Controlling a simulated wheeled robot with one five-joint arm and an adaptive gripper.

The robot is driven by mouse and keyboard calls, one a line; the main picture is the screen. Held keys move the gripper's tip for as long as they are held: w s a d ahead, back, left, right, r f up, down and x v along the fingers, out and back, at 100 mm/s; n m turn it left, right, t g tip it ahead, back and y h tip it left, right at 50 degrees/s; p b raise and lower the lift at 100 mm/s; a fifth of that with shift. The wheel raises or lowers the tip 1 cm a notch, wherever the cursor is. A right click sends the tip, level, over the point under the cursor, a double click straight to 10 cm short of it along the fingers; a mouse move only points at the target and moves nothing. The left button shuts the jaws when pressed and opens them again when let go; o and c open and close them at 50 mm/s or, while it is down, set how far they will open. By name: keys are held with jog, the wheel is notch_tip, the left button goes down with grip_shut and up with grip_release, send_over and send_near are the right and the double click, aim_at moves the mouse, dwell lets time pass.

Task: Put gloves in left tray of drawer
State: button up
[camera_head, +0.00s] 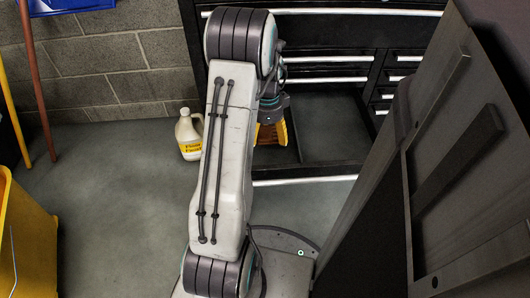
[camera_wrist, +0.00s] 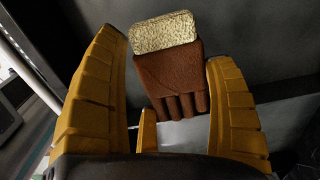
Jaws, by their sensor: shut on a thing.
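The gloves (camera_wrist: 170,75), brown with a pale tan cuff, are between the yellow fingers of my gripper (camera_wrist: 166,48) in the wrist view. The gripper is shut on them. In the head view my gripper (camera_head: 272,133) hangs over the open bottom drawer (camera_head: 305,181), near its left part. A dark, flat drawer tray (camera_head: 335,128) shows right of the gripper and looks empty. My arm hides the left part of the drawer. The gap between the gloves and the drawer floor cannot be judged.
A black cabinet (camera_head: 330,55) with several closed drawers stands behind. A large dark cabinet (camera_head: 455,150) fills the right side. A white jug (camera_head: 188,137) stands on the floor left of my arm. A yellow bin (camera_head: 30,240) is at far left.

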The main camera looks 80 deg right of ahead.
aim_at(265, 152)
jog(key=shift+w+a+f, duration=0.15)
jog(key=shift+a+f, duration=0.1)
jog(key=shift+a, duration=0.05)
jog(key=shift+f+b, duration=1.2)
jog(key=shift+f, duration=0.8)
jog(key=shift+f, duration=0.1)
jog(key=o, duration=1.1)
notch_tip(265, 152, up, 12)
jog(key=p, duration=0.4)
jog(key=shift+d+p, duration=0.1)
jog(key=shift+p, duration=0.25)
